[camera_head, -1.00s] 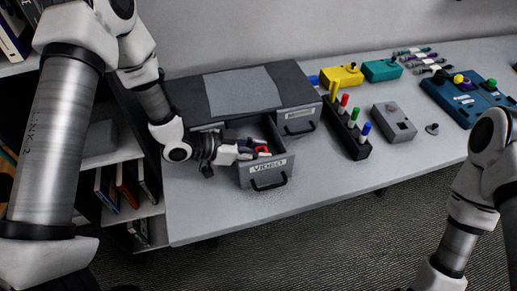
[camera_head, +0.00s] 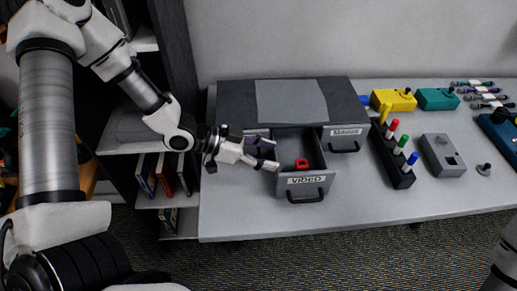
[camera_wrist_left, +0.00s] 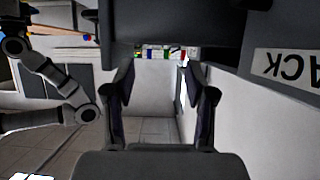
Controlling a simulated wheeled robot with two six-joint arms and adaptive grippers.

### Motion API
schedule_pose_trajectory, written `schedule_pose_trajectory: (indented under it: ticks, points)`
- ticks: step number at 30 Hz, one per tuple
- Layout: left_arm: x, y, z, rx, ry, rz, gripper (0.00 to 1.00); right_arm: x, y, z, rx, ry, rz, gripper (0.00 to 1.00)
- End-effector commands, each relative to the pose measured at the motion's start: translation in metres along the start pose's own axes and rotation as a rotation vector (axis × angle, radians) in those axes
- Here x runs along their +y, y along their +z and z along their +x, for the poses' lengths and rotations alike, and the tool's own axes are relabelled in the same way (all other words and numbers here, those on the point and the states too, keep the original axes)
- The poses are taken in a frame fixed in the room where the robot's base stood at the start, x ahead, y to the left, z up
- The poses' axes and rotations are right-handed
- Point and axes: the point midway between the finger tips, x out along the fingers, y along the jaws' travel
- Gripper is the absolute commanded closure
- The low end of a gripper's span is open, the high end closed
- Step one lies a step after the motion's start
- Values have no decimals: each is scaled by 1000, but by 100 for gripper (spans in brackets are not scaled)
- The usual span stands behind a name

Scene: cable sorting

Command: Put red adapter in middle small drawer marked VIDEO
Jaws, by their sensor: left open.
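The red adapter (camera_head: 302,164) lies inside the open VIDEO drawer (camera_head: 306,188), near the middle of its floor. The drawer is pulled out of the dark grey drawer unit (camera_head: 232,105), with its black handle at the front. My left gripper (camera_head: 271,157) is open and empty, at the left side of the drawer and apart from the adapter. In the left wrist view the open fingers (camera_wrist_left: 160,92) show with nothing between them. A drawer front with part of a label (camera_wrist_left: 288,68) shows at the right there. My right gripper is out of view.
A closed drawer with a label (camera_head: 346,132) is to the right of the VIDEO drawer. A black rack with coloured pegs (camera_head: 391,155), a grey box (camera_head: 442,154), and yellow (camera_head: 393,100) and teal boxes (camera_head: 438,99) stand farther right. The table front is clear.

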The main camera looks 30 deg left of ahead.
Motion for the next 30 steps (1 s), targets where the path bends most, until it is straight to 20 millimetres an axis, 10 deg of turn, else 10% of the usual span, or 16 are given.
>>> schedule_pose_trajectory:
  ticks: [30]
  points:
    - [0, 0, -26, -2, 0, 0, 45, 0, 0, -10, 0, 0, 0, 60]
